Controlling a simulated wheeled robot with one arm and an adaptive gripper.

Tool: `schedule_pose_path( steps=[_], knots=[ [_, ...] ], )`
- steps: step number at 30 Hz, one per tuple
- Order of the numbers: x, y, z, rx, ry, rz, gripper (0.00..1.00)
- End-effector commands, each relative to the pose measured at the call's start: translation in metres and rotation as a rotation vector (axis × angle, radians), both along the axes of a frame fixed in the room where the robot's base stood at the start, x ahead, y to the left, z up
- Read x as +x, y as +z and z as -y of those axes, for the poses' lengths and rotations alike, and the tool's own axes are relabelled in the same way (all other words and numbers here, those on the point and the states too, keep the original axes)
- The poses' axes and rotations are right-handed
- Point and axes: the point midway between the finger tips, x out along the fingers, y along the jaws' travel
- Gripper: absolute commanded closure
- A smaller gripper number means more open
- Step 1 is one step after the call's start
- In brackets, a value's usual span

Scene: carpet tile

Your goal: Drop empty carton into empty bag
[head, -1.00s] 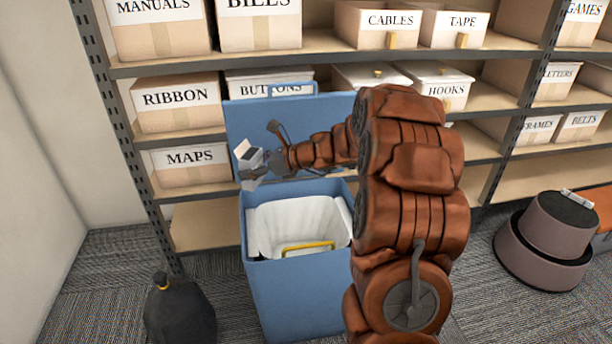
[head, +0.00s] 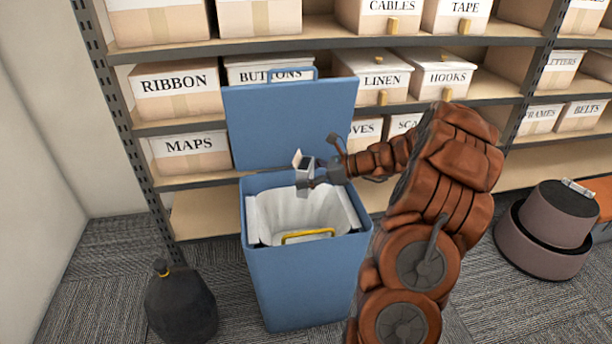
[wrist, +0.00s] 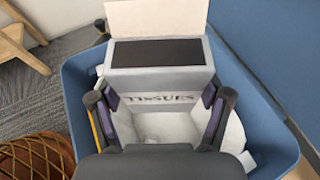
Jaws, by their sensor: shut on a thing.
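The empty carton is a small grey tissue box (wrist: 160,85) with "TISSUES" on its side, a dark opening and a raised pale flap. My gripper (wrist: 160,112) is shut on it, one finger on each side. In the head view the carton (head: 304,172) is held above the rear part of the bin's opening, apart from the bag. The empty bag (head: 300,215) is a white liner standing open inside a blue bin (head: 300,280), with a yellow handle or tie (head: 307,236) at its front. The wrist view shows the liner (wrist: 165,128) below the carton, partly hidden by my gripper.
The bin's blue lid (head: 290,120) stands open behind it, in front of shelves of labelled boxes (head: 173,82). A tied black bag (head: 180,305) sits on the carpet at left. A round brown container (head: 548,230) stands at right.

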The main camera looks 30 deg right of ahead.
Motion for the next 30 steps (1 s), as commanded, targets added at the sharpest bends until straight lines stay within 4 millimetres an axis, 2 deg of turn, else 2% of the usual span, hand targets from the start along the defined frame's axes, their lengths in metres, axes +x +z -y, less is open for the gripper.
schedule_pose_path(
  steps=[1, 9, 22, 23, 27, 30],
  knots=[
    [0.0, -0.011, 0.0, 0.0, -0.001, 0.0, 0.38],
    [0.0, -0.033, 0.0, -0.001, 0.0, -0.001, 0.38],
    [0.0, -0.036, 0.0, 0.0, -0.001, 0.0, 0.38],
    [0.0, -0.036, 0.0, 0.0, -0.001, 0.0, 0.22],
    [0.0, -0.036, 0.0, 0.0, -0.001, 0.0, 0.07],
    [0.0, -0.036, 0.0, 0.0, -0.001, 0.0, 0.0]
  ],
)
